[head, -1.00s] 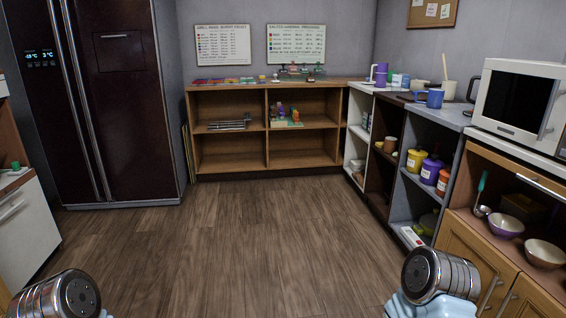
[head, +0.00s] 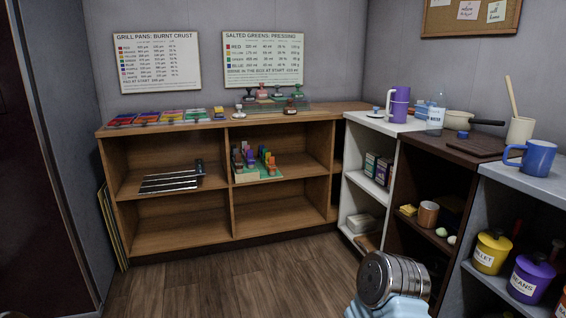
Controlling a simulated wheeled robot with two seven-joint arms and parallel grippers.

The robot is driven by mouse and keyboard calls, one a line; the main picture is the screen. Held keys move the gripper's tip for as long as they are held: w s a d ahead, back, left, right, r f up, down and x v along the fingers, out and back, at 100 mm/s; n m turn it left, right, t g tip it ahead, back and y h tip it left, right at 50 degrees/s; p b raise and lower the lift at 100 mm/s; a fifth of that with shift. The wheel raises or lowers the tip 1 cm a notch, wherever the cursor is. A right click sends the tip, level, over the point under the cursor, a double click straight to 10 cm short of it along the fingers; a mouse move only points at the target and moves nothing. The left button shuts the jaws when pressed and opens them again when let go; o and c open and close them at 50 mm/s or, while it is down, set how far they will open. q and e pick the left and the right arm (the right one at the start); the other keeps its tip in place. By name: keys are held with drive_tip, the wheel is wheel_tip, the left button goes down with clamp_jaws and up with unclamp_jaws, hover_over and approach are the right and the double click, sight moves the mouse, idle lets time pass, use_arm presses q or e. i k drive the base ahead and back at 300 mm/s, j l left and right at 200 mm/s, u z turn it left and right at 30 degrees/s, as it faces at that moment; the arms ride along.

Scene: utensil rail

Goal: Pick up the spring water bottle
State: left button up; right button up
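A clear bottle (head: 435,121) with a pale label stands upright on the worktop at the right, near where the white unit meets the dark brown one. It looks like the spring water bottle, but the label is too small to read surely. Neither of my grippers is in view. Only a metal link of my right arm shows at the bottom, well short of the bottle.
A purple jug (head: 398,104) stands left of the bottle. A pan (head: 459,119), a cream pot (head: 520,131) and a blue mug (head: 538,157) stand to its right. A wooden shelf (head: 235,130) lines the back wall. The wooden floor (head: 235,280) ahead is clear.

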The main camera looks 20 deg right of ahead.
sight(437, 108)
drive_tip(key=i, duration=1.2)
drive_tip(key=i+j+z, duration=0.1)
drive_tip(key=i, duration=1.1)
drive_tip(key=z, duration=0.5)
drive_tip(key=i+z, duration=0.1)
drive_tip(key=z, duration=0.35)
drive_tip(key=j+z, duration=0.1)
drive_tip(key=z, duration=0.4)
drive_tip(key=i+j+z, duration=0.1)
drive_tip(key=z, duration=0.35)
drive_tip(key=j+z, duration=0.1)
drive_tip(key=z, duration=0.4)
